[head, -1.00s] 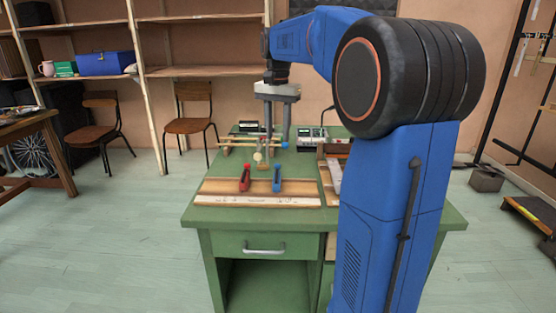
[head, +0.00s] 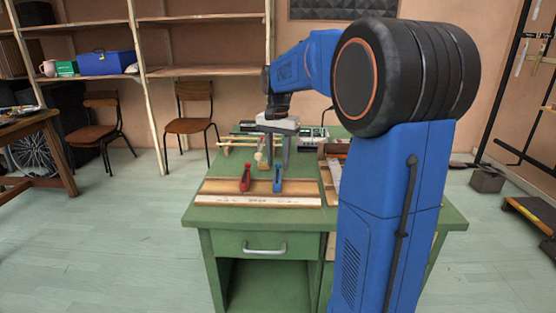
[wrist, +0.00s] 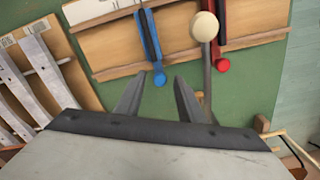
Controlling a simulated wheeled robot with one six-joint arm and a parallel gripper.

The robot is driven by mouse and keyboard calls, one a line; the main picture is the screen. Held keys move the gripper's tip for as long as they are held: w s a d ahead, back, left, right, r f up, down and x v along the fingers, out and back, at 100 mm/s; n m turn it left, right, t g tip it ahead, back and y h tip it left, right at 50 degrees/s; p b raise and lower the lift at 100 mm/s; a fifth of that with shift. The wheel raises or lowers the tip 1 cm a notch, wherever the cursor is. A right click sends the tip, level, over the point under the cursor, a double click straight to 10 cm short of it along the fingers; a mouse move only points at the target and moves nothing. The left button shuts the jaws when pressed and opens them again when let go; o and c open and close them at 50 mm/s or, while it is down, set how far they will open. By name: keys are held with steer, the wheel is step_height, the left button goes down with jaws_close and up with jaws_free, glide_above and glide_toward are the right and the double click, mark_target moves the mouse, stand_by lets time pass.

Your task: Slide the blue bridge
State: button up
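The blue bridge (head: 277,178) stands on the wooden board (head: 215,187) at the front of the green bench, to the right of the red bridge (head: 245,178). In the wrist view the blue bridge (wrist: 150,38) lies across the board beyond my fingers, its round blue end toward me, and the red bridge (wrist: 221,30) is to its right. My gripper (head: 272,160) hangs above the bench behind the bridges. In the wrist view my gripper (wrist: 157,85) is open, with nothing between its fingers, apart from the blue bridge.
A mallet with a pale round head (wrist: 204,27) rises close to the right finger in the wrist view. A second board with metal bars (wrist: 38,62) lies at left there. A grey box device (head: 310,134) stands at the bench's back. Green bench top shows between boards.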

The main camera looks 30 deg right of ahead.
jaws_close()
steer(key=shift+w+a, duration=0.4)
steer(key=shift+a, duration=0.15)
jaws_free()
